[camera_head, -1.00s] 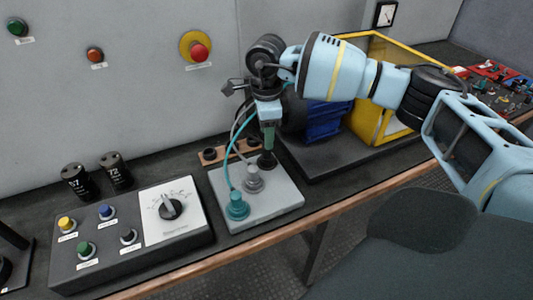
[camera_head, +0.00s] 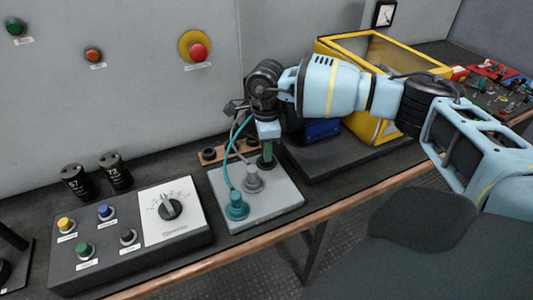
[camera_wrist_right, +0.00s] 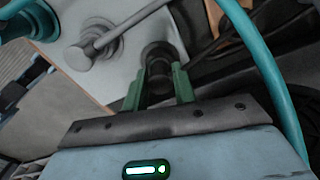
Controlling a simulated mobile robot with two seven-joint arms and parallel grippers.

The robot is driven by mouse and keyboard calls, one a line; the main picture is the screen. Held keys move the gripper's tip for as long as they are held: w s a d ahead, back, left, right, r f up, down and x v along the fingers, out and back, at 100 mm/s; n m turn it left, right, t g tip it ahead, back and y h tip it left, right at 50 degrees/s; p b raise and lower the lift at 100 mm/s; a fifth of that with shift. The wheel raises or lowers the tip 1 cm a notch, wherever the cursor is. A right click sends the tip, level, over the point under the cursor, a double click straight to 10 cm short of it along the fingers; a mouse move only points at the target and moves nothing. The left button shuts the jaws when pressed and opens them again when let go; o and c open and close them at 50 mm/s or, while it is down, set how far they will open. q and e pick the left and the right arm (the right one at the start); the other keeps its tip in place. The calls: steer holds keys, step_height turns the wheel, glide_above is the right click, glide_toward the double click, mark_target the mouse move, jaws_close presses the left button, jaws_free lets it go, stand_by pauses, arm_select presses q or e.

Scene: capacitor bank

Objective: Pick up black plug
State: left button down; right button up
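The black plug (camera_head: 267,163) stands at the back right of a light grey plate (camera_head: 275,211), mostly hidden under my right gripper in the head view. In the right wrist view the black plug (camera_wrist_right: 158,58) shows between the green fingers. My right gripper (camera_head: 267,151) points down over it. In the wrist view the right gripper (camera_wrist_right: 159,86) is open, one finger on each side of the plug. Whether the fingers touch it I cannot tell. My left gripper is not in view.
A control box (camera_head: 130,235) with buttons and a dial stands left of the plate. Two black capacitors (camera_head: 115,171) stand behind it. A yellow-framed case (camera_head: 385,55) is at the right. The teal cable (camera_wrist_right: 270,70) passes close to the right gripper.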

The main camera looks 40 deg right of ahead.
jaws_close()
steer(key=shift+r, duration=0.1)
steer(key=shift+r, duration=0.55)
step_height(320, 180, up, 2)
steer(key=shift+w+r, duration=0.1)
steer(key=shift+r, duration=0.1)
steer(key=s+a, duration=0.3)
steer(key=s, duration=0.4)
steer(key=s+a+r, duration=0.1)
steer(key=s+a, duration=0.3)
steer(key=s, duration=0.3)
steer(key=shift+s+r, duration=0.2)
steer(key=shift+s, duration=0.05)
steer(key=shift+a, duration=0.1)
